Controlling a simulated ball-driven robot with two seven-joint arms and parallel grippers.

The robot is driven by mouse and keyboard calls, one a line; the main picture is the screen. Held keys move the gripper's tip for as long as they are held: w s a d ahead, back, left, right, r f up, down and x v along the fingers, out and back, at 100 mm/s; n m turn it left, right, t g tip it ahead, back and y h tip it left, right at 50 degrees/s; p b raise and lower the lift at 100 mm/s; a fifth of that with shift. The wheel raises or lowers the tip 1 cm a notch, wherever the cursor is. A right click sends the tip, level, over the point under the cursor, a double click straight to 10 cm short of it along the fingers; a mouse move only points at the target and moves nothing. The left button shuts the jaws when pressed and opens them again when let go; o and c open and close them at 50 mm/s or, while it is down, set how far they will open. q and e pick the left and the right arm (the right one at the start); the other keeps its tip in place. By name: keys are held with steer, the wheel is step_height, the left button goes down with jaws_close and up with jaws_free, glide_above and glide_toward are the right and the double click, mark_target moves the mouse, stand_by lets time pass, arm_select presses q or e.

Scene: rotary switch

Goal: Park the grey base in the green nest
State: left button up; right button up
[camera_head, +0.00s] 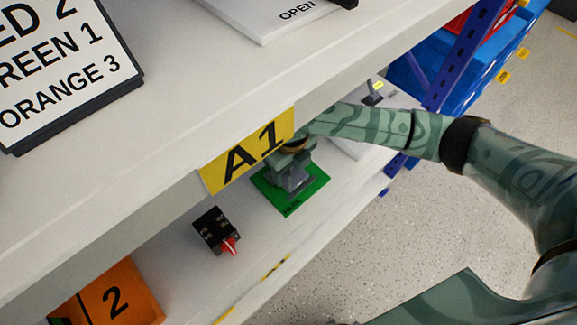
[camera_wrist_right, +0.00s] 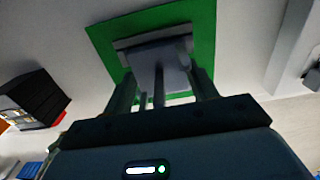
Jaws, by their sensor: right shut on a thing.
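The green nest (camera_head: 312,195) is a flat green square on the lower shelf, under the A1 label. It also shows in the right wrist view (camera_wrist_right: 204,22). The grey base (camera_head: 293,180) is over the middle of the green nest, with green visible around it. I cannot tell whether it rests on the nest or is just above it. My right gripper (camera_head: 290,160) is partly hidden by the shelf edge and label. In the right wrist view its fingers (camera_wrist_right: 163,85) are shut on the grey base (camera_wrist_right: 155,48). My left gripper is not in view.
A black block with a red switch lever (camera_head: 216,231) stands left of the nest on the lower shelf. An orange panel marked 2 (camera_head: 110,296) is farther left. The upper shelf (camera_head: 190,110) overhangs closely, with the A1 label (camera_head: 247,150) on its edge. Blue bins (camera_head: 480,55) are at upper right.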

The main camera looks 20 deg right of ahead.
steer(key=shift+r, duration=0.15)
steer(key=o, duration=1)
steer(key=shift+f, duration=0.2)
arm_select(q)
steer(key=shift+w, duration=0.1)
arm_select(e)
step_height(320, 180, up, 7)
steer(key=p, duration=0.4)
steer(key=shift+r, duration=0.1)
steer(key=shift+r+p, duration=0.4)
steer(key=shift+p, duration=0.1)
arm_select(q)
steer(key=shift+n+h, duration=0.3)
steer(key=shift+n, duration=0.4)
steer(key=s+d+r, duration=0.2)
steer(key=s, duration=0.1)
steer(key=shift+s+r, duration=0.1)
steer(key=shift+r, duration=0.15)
arm_select(e)
steer(key=shift+f, duration=0.1)
